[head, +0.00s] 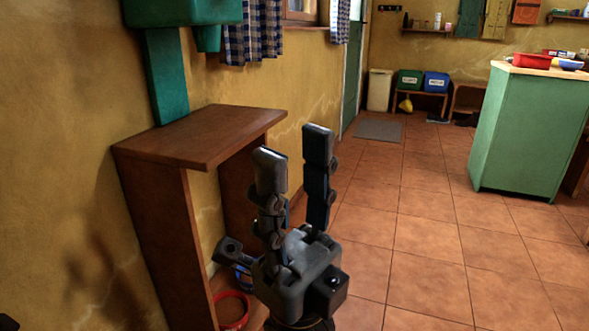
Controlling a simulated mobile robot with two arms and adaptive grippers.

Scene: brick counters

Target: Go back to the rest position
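My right gripper (294,148) stands in the lower middle of the head view. Its two fingers point up and are spread apart. Nothing is between them, and the gripper is empty. It shows in front of the right side of a wooden shelf stand, and I cannot tell whether they touch. Of my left gripper nothing shows clearly. A small dark piece sits at the lower left corner, and I cannot tell what it is.
The wooden stand (200,135) is against the left wall, with a red bowl (232,308) low inside it. A green counter (528,135) stands at the right with a red tray (532,61) on top. The tiled floor (420,230) between is clear.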

